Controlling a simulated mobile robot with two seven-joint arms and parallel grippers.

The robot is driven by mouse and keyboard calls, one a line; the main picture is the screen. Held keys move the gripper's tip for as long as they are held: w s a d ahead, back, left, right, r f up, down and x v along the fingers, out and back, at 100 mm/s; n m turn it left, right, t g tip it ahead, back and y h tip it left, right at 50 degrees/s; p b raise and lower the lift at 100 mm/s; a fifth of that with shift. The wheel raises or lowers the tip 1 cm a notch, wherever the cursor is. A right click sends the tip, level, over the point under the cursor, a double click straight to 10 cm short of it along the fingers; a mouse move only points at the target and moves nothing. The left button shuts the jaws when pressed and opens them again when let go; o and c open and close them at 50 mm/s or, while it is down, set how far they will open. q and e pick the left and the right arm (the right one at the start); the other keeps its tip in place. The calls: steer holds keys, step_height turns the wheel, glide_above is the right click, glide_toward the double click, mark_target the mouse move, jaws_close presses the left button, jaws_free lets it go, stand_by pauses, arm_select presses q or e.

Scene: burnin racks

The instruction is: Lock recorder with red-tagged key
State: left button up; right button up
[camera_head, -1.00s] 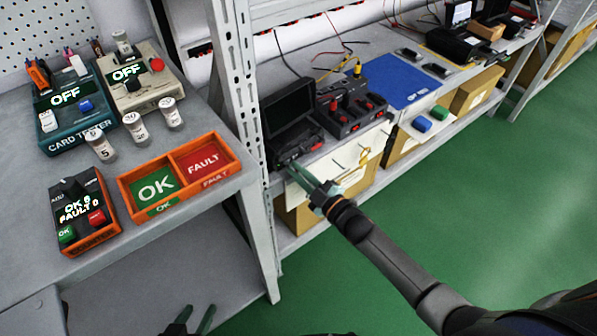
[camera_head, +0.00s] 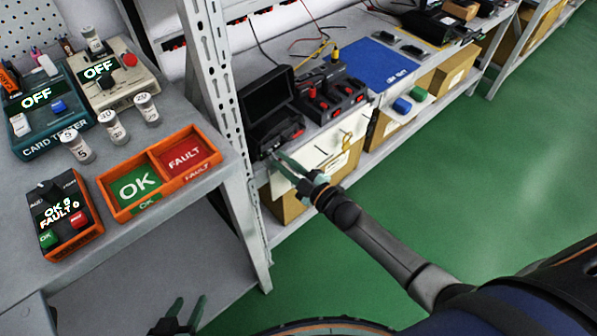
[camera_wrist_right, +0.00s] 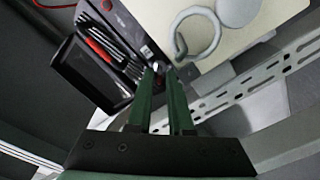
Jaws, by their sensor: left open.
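The recorder (camera_head: 271,118) is a black case with its lid raised, on the near end of the metal shelf. My right gripper (camera_head: 279,158) is at its front lower edge. In the right wrist view, my right gripper's fingers (camera_wrist_right: 160,75) run nearly parallel with a narrow gap. A small silver piece with dark red, apparently the red-tagged key (camera_wrist_right: 158,82), sits between their tips beside the recorder (camera_wrist_right: 120,25). Whether it is inside a lock is hidden. A yellow-tagged key (camera_head: 347,141) hangs on the white front board. My left gripper (camera_head: 180,316) is open and empty, low in view.
The left bench holds a card tester (camera_head: 50,110), a beige tester (camera_head: 112,82), several small vials, an orange OK/FAULT tray (camera_head: 160,203) and a counter box (camera_head: 66,217). A shelf upright (camera_head: 217,90) stands close left of the recorder. The green floor (camera_head: 480,170) is clear.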

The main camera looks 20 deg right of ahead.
arm_select(q)
steer(key=shift+d+r+p, duration=0.2)
steer(key=shift+r+p, duration=0.4)
steer(key=shift+p, duration=0.25)
arm_select(e)
steer(key=v, duration=1.2)
steer(key=shift+w, duration=0.1)
steer(key=s+a+f+m+g+h, duration=0.2)
steer(key=s+a+m+g, duration=0.15)
steer(key=s+m, duration=0.25)
steer(key=s+a+f+m+g+h, duration=0.25)
steer(key=s+m+g, duration=0.2)
steer(key=s, duration=0.25)
arm_select(q)
steer(key=s+a+r+p, duration=0.1)
steer(key=a+r+p, duration=0.2)
steer(key=r+p, duration=0.9)
steer(key=p, duration=0.4)
steer(key=shift+s+n+y, duration=0.3)
steer(key=shift+y, duration=0.1)
arm_select(e)
step_height(320, 180, up, 12)
steer(key=s+d+m, duration=0.1)
steer(key=d, duration=0.1)
steer(key=shift+s+d+t, duration=0.2)
steer(key=shift+d+t, duration=0.1)
steer(key=shift+t, duration=0.1)
